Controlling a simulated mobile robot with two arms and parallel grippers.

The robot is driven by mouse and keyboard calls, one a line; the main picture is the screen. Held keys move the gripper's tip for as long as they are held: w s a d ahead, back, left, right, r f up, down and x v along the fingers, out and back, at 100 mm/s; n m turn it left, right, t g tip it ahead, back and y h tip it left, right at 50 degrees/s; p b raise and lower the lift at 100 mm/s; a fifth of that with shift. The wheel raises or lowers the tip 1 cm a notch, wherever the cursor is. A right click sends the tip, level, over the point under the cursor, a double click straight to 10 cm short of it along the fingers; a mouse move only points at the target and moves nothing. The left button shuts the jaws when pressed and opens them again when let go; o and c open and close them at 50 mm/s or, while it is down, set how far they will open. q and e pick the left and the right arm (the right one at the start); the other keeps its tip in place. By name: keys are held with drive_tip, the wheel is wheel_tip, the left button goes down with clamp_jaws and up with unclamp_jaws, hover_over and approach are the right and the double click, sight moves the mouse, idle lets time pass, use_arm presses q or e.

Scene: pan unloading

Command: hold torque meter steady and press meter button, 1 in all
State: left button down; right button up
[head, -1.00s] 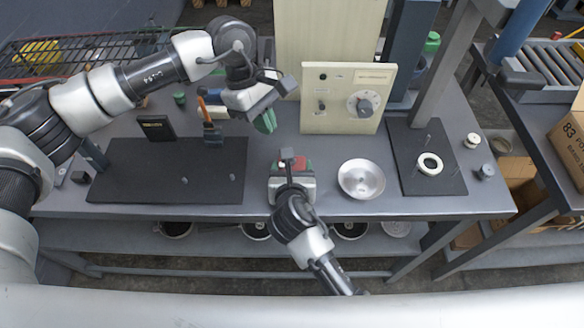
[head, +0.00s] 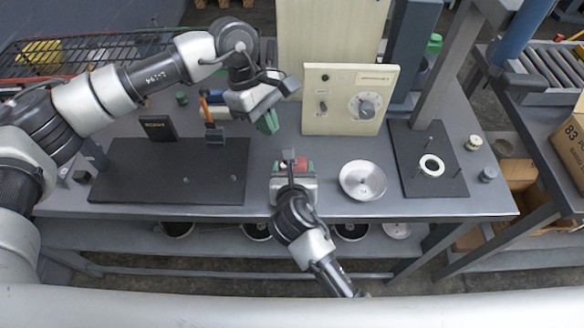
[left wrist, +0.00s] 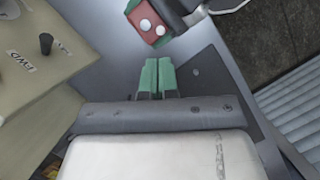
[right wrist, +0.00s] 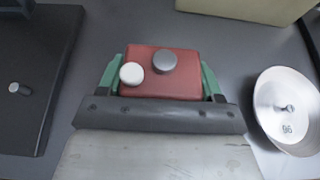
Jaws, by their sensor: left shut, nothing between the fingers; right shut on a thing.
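The torque meter looks to be a small red box (right wrist: 172,82) with a white button and a dark grey round knob on top. It sits on the grey bench near the front edge and also shows in the head view (head: 303,166) and the left wrist view (left wrist: 146,24). My right gripper (right wrist: 161,80) is shut on it, with one green finger on each side. My left gripper (head: 268,122) is shut and empty, up and to the left of the red box in the head view. Its green fingertips (left wrist: 157,66) are together, apart from the box.
A beige panel with a dial (head: 346,98) stands behind. A silver dish (head: 362,180) lies right of the red box. A dark mat with pegs and a white ring (head: 431,165) is farther right. A dark board (head: 165,172) and a brush (head: 213,134) are at left.

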use_arm(q)
drive_tip(key=d+n+h, duration=0.1)
drive_tip(key=n+h, duration=0.1)
drive_tip(key=n, duration=0.2)
drive_tip(key=s+d+r+n+h, duration=0.1)
drive_tip(key=n, duration=0.3)
drive_tip(key=d+r+n+h, duration=0.1)
drive_tip(key=n+h, duration=0.1)
drive_tip(key=n, duration=0.2)
drive_tip(key=shift+s+r+h, duration=0.2)
drive_tip(key=shift+s+h, duration=0.1)
drive_tip(key=shift+s, duration=0.05)
drive_tip(key=shift+f, duration=0.1)
drive_tip(key=shift+f, duration=4.3)
drive_tip(key=shift+f, duration=0.1)
drive_tip(key=shift+f+g, duration=0.3)
